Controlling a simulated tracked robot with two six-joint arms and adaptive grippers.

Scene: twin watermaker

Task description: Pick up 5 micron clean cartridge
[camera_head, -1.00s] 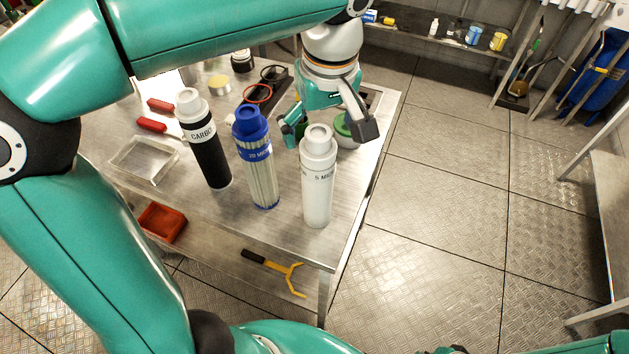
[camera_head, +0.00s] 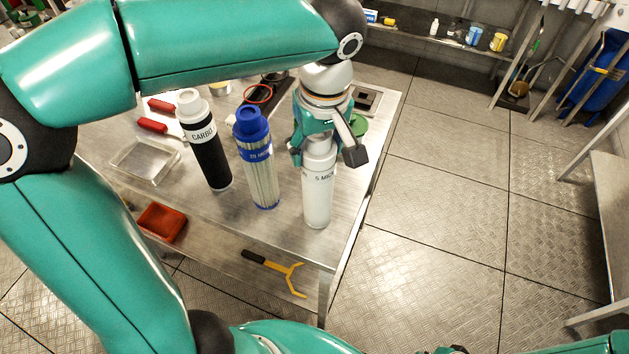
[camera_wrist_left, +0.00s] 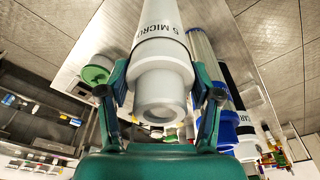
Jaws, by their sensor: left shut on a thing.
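The white 5 micron cartridge (camera_head: 317,198) stands upright on the metal table near its right front corner, its label facing me. My left gripper (camera_head: 325,152) is over it from above, its fingers shut around the cartridge's upper end. In the left wrist view the cartridge (camera_wrist_left: 158,62) lies between the two fingers of the gripper (camera_wrist_left: 160,85), with its stepped cap toward the camera. In the head view the cap is hidden by the gripper. The cartridge's base appears to rest on the table.
The blue-capped 20 micron cartridge (camera_head: 260,172) stands close to the left, and the black carbon cartridge (camera_head: 208,155) beyond it. A clear tray (camera_head: 145,162) and red-handled tools (camera_head: 152,124) lie further left. A green-lidded container (camera_head: 359,124) is behind the gripper. Floor to the right is clear.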

